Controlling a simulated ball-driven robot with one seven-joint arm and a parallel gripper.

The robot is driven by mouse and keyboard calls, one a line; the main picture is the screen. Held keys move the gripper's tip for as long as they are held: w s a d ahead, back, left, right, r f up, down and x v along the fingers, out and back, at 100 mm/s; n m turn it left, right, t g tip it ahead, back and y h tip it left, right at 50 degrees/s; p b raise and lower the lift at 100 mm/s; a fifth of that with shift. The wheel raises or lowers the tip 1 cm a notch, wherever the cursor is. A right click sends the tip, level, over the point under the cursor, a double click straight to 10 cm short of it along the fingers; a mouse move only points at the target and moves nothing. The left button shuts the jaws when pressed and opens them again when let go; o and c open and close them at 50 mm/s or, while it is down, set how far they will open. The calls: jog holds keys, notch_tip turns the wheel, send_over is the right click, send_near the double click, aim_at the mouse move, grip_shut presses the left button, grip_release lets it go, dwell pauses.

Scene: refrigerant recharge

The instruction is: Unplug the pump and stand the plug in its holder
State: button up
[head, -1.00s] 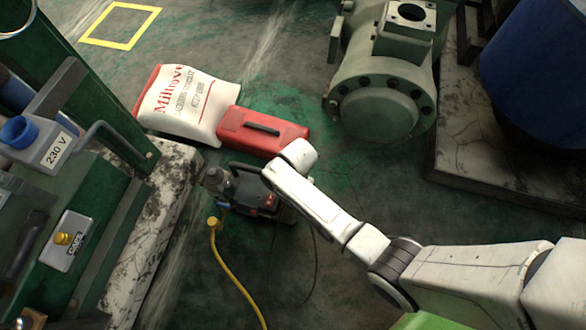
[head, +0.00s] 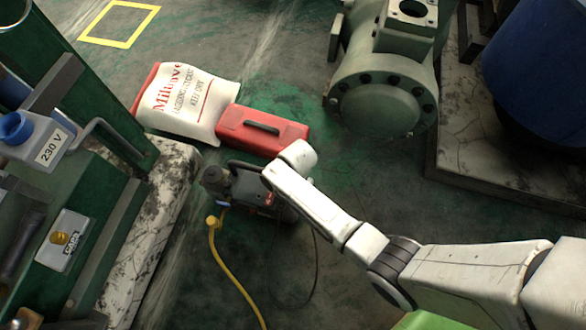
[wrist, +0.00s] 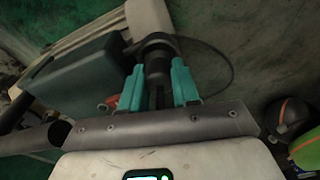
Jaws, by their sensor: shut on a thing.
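The pump (head: 238,188) is a dark unit with a black handle on the floor, with a yellow hose (head: 232,277) at its near side. In the head view my arm covers its right side and hides my gripper. In the wrist view my gripper (wrist: 158,88) has its teal fingers shut around a dark, cylindrical, plug-like piece (wrist: 156,66). A thin dark cable (wrist: 231,68) loops to its right. I cannot tell whether the piece is still seated in the pump. No plug holder can be clearly identified.
A red case (head: 262,131) and a white sack (head: 188,102) lie behind the pump. At left are a 230 V box (head: 40,143) with a blue socket and a grey plate (head: 55,255) with a yellow knob. A large flanged grey-green machine (head: 384,100) stands at upper right.

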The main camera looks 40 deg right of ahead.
jog(key=shift+f, duration=0.25)
jog(key=o, duration=1)
jog(key=r+p, duration=0.1)
jog(key=r, duration=0.2)
jog(key=r+p, duration=0.2)
jog(key=r, duration=0.2)
jog(key=d+r+p, duration=0.1)
jog(key=r+p, duration=0.1)
jog(key=r, duration=0.1)
jog(key=shift+w+d+r, duration=0.1)
jog(key=shift+w+r, duration=0.15)
jog(key=shift+r, duration=0.1)
jog(key=s+d+r+m+t+h, duration=0.1)
jog(key=s+d+r+m, duration=0.2)
jog(key=s+r+m, duration=0.75)
jog(key=s+d+r+m+t, duration=0.1)
jog(key=s+d+r+m, duration=0.5)
jog(key=m, duration=0.7)
notch_tip(320, 180, up, 27)
jog(key=a+p, duration=0.2)
jog(key=p, duration=2.6)
jog(key=shift+s+a+p, duration=0.2)
jog(key=shift+s+p, duration=0.05)
jog(key=shift+p, duration=0.05)
